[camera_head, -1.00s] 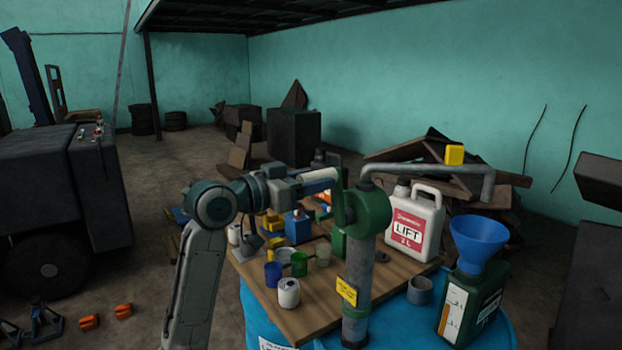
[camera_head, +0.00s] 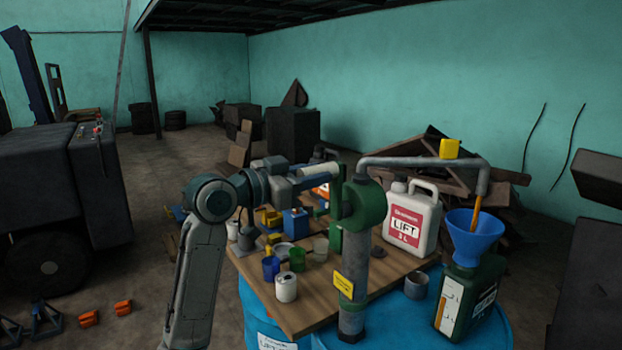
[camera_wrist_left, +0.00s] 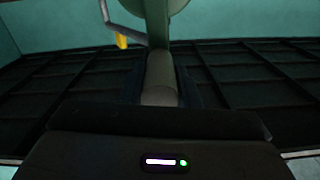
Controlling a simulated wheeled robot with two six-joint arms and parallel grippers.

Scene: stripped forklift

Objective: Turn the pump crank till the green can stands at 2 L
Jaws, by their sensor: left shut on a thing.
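The green pump (camera_head: 366,204) stands on its grey column on the blue drum. Its grey spout pipe ends over a blue funnel (camera_head: 474,236), and an orange-brown stream runs from it into the funnel. The funnel sits in the green can (camera_head: 468,300), whose pale level strip shows an amber band; the exact level is too small to read. My left gripper (camera_head: 325,170) is shut on the crank's light handle (camera_head: 318,171), left of the pump. In the left wrist view the handle (camera_wrist_left: 160,80) lies between the fingers. My right gripper is not in view.
A wooden board (camera_head: 318,305) on the blue drum (camera_head: 410,325) holds several cups and small cans. A white LIFT jug (camera_head: 408,220) stands behind the pump. A small grey cup (camera_head: 416,285) is beside the can.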

